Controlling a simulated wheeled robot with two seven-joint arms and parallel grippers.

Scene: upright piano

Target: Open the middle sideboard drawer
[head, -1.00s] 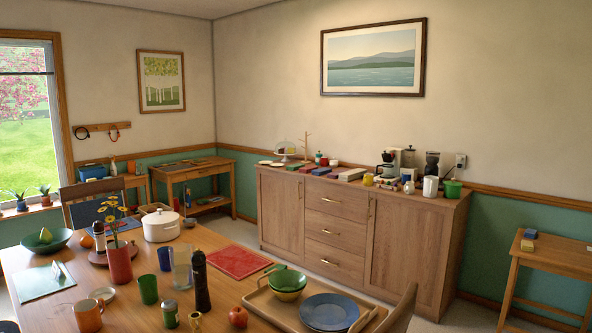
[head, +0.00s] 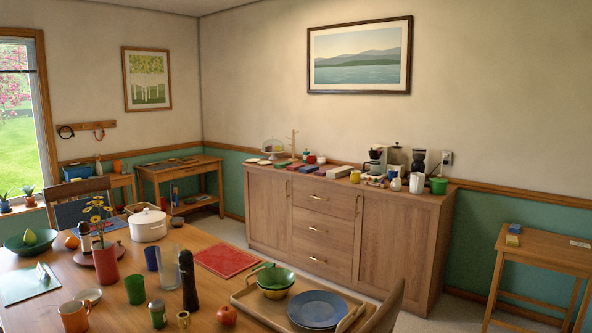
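The wooden sideboard (head: 260,210) stands against the back wall beyond the dining table. It has a door on each side and a column of three drawers between them. The middle drawer (head: 318,231) is shut flush, with a small brass handle near its centre. The drawers above and below it are also shut. Neither of my grippers shows in the head view.
Floor shows between table and sideboard. A small side table (head: 548,250) stands at right.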

